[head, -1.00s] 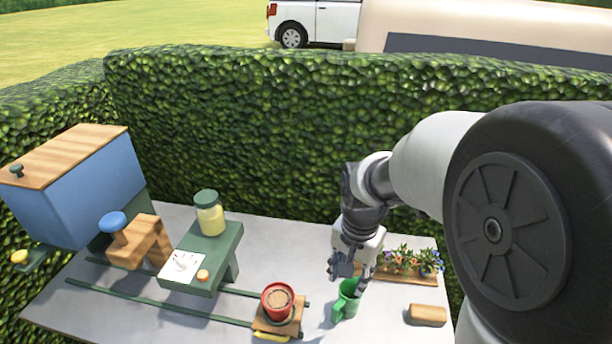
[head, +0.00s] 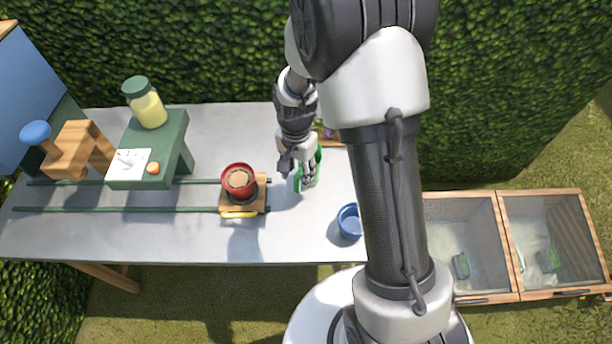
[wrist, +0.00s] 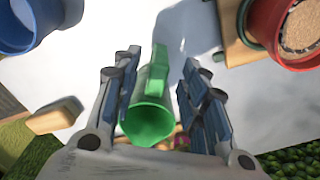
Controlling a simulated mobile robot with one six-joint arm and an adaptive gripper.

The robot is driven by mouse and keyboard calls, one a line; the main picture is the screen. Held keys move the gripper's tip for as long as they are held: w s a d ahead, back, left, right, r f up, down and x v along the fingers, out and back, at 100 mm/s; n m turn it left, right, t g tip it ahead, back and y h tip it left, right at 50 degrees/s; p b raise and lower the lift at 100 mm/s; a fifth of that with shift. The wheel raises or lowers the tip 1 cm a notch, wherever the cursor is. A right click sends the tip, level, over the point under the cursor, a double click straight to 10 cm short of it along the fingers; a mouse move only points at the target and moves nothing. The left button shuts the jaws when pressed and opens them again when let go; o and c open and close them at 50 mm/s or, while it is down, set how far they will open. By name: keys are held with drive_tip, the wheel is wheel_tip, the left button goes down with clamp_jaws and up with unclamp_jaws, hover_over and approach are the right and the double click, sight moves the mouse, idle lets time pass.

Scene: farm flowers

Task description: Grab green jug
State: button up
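The green jug (head: 314,170) stands on the grey table in the head view, partly hidden by my gripper (head: 298,172). In the wrist view the green jug (wrist: 150,112) sits between the two fingers of my gripper (wrist: 160,85), with its open mouth toward the camera and its handle pointing up the picture. The fingers are open on either side of it. The left finger is very close to the jug, and a gap shows at the right finger. I cannot tell whether the left finger touches it.
A red pot (head: 238,178) stands on a wooden carriage on green rails, left of the jug. A blue cup (head: 349,223) is at the front right. A wooden block (wrist: 55,117) lies beside the jug. A green bench (head: 165,165) holds a yellow jar (head: 148,108). Wooden-framed bins (head: 497,240) are at right.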

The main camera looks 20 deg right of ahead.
sight(298, 185)
drive_tip(key=f, duration=0.2)
drive_tip(key=f+b, duration=0.1)
drive_tip(key=f, duration=0.1)
drive_tip(key=f+b, duration=0.1)
drive_tip(key=shift+s+a+f, duration=0.15)
drive_tip(key=shift+s+f, duration=0.1)
drive_tip(key=shift+f, duration=0.15)
drive_tip(key=shift+r, duration=0.1)
drive_tip(key=shift+c, duration=0.6)
clamp_jaws()
